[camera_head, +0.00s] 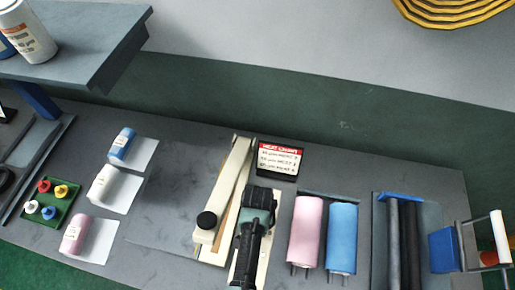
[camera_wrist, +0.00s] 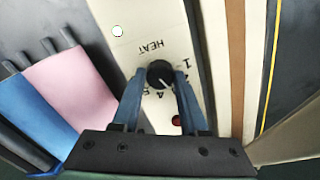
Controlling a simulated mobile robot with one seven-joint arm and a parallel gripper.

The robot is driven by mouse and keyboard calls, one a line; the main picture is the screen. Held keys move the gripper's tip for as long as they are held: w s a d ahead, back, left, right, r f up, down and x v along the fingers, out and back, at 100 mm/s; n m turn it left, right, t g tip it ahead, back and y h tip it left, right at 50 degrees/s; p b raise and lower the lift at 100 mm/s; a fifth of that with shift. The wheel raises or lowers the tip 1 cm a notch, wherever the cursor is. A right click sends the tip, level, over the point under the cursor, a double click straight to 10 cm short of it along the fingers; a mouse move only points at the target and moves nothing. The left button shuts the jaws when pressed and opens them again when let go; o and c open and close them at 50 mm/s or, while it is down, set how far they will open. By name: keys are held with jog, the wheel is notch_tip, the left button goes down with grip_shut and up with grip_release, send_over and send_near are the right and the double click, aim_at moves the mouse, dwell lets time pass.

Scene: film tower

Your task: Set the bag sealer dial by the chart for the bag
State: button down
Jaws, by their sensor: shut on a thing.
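The bag sealer (camera_head: 238,165) is a long cream unit on the bench, with a black-knobbed lever. Its dark round dial (camera_wrist: 160,73) sits on a cream panel marked HEAT, with numbers around it; 1, 4 and 5 are the clearest. A white pointer line shows on the dial, toward the lower right in the wrist view. My gripper (camera_wrist: 159,88) is shut on the dial, one blue finger on each side. In the head view my gripper (camera_head: 260,198) hides the dial. The heat chart (camera_head: 281,158), red-topped, stands behind the sealer; its lines are too small to read surely. I cannot identify the bag.
A shelf (camera_head: 90,45) overhangs the back left.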

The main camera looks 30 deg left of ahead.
jog(key=shift+m, duration=0.3)
jog(key=shift+c, duration=2.2)
grip_release()
jog(key=shift+r, duration=0.1)
notch_tip(320, 180, up, 13)
jog(key=b, duration=0.1)
jog(key=shift+b, duration=0.3)
